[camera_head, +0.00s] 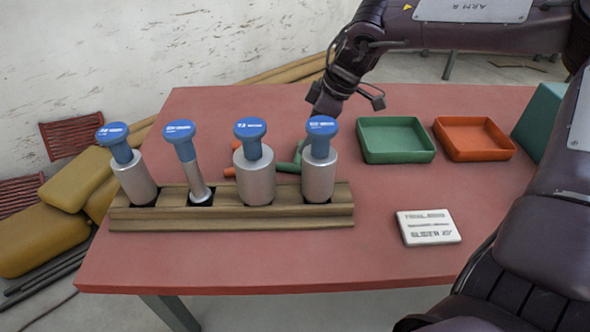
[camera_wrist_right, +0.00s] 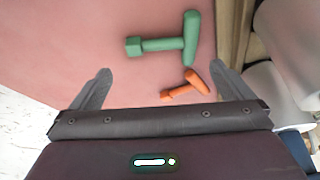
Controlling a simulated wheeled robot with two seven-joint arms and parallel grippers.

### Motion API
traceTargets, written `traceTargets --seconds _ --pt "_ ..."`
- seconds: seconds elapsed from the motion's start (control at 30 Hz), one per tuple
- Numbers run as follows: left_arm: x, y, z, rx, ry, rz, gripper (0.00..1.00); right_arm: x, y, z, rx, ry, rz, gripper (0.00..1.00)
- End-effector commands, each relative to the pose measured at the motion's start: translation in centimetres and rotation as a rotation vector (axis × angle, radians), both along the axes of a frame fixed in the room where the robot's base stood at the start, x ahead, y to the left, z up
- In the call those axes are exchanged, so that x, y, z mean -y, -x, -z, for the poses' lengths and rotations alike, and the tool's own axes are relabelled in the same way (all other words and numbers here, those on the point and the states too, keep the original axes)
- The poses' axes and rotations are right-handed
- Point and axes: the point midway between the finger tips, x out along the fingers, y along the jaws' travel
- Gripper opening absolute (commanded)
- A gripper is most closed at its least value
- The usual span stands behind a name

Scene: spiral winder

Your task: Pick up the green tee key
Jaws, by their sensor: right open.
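The green tee key (camera_wrist_right: 160,44) lies on the red table in the right wrist view, a bar with a block at one end and a crossbar at the other. In the head view its green part (camera_head: 288,167) shows between two metal cylinders, the rest hidden. My right gripper (camera_head: 325,108) hangs above the table behind the cylinder rack. In the right wrist view its two fingers are spread (camera_wrist_right: 163,84), with nothing held; the green key lies ahead of the fingertips. My left gripper is not in view.
A smaller orange tee key (camera_wrist_right: 187,87) lies between the fingers in the right wrist view. A wooden rack (camera_head: 232,222) holds several blue-capped metal cylinders. A green tray (camera_head: 396,157), an orange tray (camera_head: 473,153) and a white label plate (camera_head: 428,227) are to the right.

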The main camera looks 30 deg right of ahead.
Motion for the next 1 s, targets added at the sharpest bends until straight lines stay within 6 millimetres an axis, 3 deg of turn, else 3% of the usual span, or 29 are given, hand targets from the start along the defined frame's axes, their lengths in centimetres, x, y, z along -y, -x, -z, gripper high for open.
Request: traceTargets --seconds 0.5,0.83,1.0 --pt "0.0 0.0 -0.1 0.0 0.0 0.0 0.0 -1.7 -1.4 6.2 -0.003 0.001 0.0 1.0" --pt "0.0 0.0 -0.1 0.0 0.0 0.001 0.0 -1.9 -1.7 6.8 0.0 -0.001 0.001 1.0" --pt "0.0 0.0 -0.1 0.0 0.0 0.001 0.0 -1.9 -1.7 6.8 0.0 -0.001 0.001 0.78"
